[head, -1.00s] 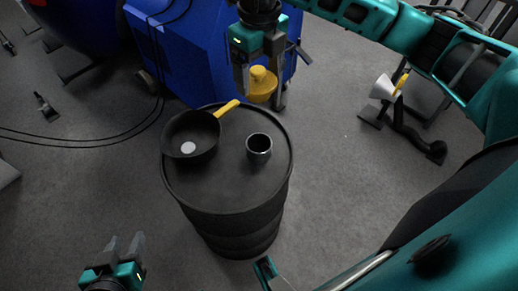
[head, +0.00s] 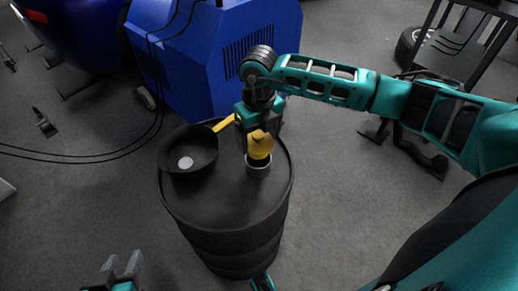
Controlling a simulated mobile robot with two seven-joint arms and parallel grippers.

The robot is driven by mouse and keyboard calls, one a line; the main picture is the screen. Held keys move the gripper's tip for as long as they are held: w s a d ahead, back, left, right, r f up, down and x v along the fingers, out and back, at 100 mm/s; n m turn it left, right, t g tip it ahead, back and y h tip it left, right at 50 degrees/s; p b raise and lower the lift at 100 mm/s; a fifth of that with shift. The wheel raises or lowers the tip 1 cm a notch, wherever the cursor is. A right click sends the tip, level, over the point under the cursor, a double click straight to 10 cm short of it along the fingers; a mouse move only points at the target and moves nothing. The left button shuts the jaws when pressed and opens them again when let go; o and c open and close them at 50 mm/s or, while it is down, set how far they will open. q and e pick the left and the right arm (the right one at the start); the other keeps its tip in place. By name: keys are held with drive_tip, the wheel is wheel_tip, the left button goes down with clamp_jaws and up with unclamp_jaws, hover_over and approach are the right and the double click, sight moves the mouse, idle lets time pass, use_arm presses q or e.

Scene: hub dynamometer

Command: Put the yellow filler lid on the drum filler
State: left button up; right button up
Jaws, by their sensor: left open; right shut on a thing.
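The yellow filler lid (head: 260,146) is held in my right gripper (head: 258,141), which points down over the drum. The lid appears right above the drum filler (head: 258,168), a short dark cylinder with a bright rim on the drum top. The lid covers the far part of the filler's opening in the head view. I cannot tell whether lid and rim touch. The black drum (head: 215,205) stands upright. My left gripper (head: 122,268) is open and empty at the lower left, away from the drum.
A black pan (head: 193,163) with a yellow handle (head: 224,123) and a pale disc inside it lies on the drum top, left of the filler. A blue machine (head: 215,60) stands behind the drum. Dark cables run across the floor at left. The floor right of the drum is clear.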

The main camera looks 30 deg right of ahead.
sight(259, 143)
drive_tip(key=shift+f+b, duration=0.45)
drive_tip(key=shift+f, duration=1.85)
drive_tip(key=shift+f+b, duration=0.45)
drive_tip(key=shift+f, duration=0.15)
drive_tip(key=o, duration=0.9)
drive_tip(key=shift+r, duration=0.1)
